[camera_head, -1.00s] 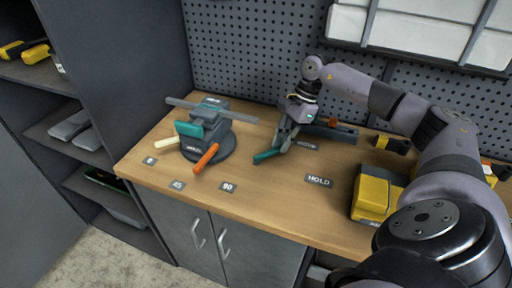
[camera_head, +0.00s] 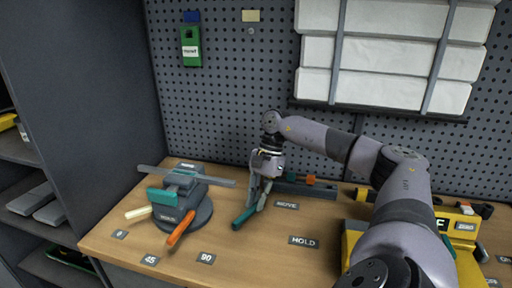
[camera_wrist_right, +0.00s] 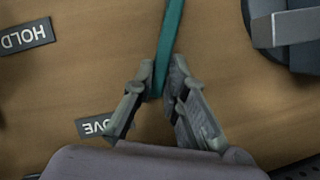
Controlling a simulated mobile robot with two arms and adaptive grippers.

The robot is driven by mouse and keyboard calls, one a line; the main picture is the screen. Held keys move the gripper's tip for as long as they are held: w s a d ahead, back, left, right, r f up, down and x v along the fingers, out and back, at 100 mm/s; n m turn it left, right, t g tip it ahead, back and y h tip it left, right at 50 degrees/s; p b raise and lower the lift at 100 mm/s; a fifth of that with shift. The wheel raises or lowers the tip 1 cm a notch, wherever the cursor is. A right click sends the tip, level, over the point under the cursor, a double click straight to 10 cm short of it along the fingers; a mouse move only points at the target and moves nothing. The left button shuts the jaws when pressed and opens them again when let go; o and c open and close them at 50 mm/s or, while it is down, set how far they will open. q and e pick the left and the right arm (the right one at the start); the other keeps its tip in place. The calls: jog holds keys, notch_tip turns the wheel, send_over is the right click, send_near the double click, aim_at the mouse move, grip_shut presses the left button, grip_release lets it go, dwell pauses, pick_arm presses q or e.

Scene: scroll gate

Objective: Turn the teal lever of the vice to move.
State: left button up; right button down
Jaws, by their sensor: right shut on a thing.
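The MOVE vice (camera_head: 308,188) is a dark body with an orange piece, low at the back of the bench behind the MOVE label (camera_head: 287,204). Its teal lever (camera_head: 243,219) sticks out to the front left. My right gripper (camera_head: 258,196) reaches down from above and is shut on the teal lever. In the right wrist view the teal lever (camera_wrist_right: 170,30) runs from the top edge down between the fingertips (camera_wrist_right: 163,82). The gripper and wrist hide part of the vice. My left gripper is not in view.
Left of the lever stands another vice (camera_head: 185,196) on a round base, with a teal jaw, a cream handle and an orange handle. Labels 0, 45 and 90 lie before it. A HOLD label (camera_head: 303,241) and yellow cases (camera_head: 458,225) are at right. Bench front is clear.

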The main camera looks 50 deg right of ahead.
jog(key=c, duration=1.6)
grip_release()
jog(key=shift+w+r, duration=0.1)
jog(key=v, duration=1.2)
